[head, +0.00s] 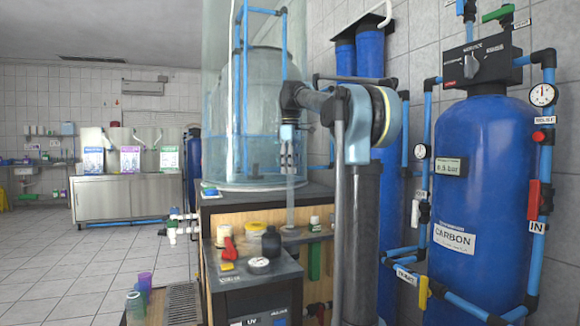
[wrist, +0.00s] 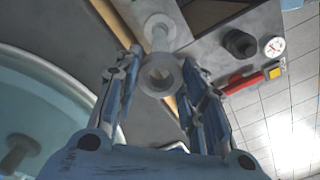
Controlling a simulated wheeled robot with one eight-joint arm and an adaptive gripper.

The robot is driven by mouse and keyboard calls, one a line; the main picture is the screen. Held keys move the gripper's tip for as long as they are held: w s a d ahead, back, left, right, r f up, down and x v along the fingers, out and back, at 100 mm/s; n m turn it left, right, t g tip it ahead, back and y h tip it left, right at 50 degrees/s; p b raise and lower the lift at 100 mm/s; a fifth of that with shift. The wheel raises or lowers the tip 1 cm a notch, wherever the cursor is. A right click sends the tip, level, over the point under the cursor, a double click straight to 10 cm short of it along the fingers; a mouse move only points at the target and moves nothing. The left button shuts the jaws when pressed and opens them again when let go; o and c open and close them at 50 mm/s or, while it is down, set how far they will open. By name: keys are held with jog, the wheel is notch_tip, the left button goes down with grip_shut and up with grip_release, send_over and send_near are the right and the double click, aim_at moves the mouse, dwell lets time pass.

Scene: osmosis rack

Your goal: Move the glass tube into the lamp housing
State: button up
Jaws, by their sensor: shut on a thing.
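The glass tube (head: 291,205) is clear and hangs upright below my gripper (head: 287,158) in the head view. My gripper is shut on its upper part. In the wrist view, the tube's ring-shaped near end (wrist: 160,75) sits between the two fingers of my gripper (wrist: 161,60). The tube runs away from the camera to a round pale flange (wrist: 158,24). In the head view the tube's lower end is near the counter; I cannot tell whether it touches anything. I cannot pick out the lamp housing with certainty; a dark box marked UV (head: 263,308) stands below the counter top.
A large clear tank (head: 220,120) stands right behind my gripper. Blue carbon tank (head: 475,180) and pipes crowd the right. Floor at left is open.

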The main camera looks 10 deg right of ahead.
jog(key=shift+f, duration=1.3)
send_near(290, 220)
jog(key=shift+w+d, duration=0.15)
jog(key=shift+w, duration=0.55)
jog(key=shift+f, duration=3.8)
jog(key=shift+f, duration=1.35)
jog(key=o, duration=0.9)
